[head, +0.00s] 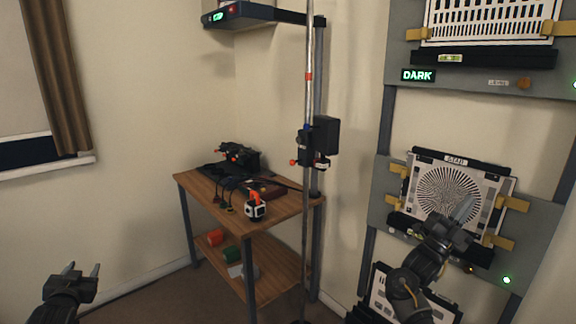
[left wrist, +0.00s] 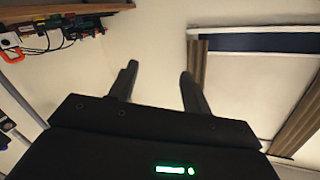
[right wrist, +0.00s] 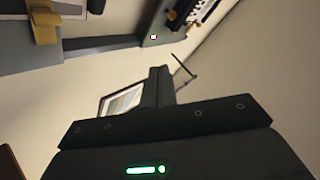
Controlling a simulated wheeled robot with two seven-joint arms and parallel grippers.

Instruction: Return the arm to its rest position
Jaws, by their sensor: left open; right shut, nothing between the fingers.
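My left gripper (head: 81,270) is at the lower left of the head view, open and empty, in front of bare wall. Its two parted fingers also show in the left wrist view (left wrist: 158,80). My right gripper (head: 465,210) is at the right of the head view, in front of the star chart (head: 447,190) and overlapping its lower right part. Whether it touches the chart cannot be told. In the right wrist view its fingers (right wrist: 160,75) are together with nothing between them.
A wooden cart (head: 187,181) with tools and an orange-and-white device (head: 256,208) stands in the middle. A vertical pole (head: 307,110) rises beside it. The grey chart rack (head: 378,205) with a DARK display (head: 418,75) is at right. A curtained window (head: 55,80) is at left.

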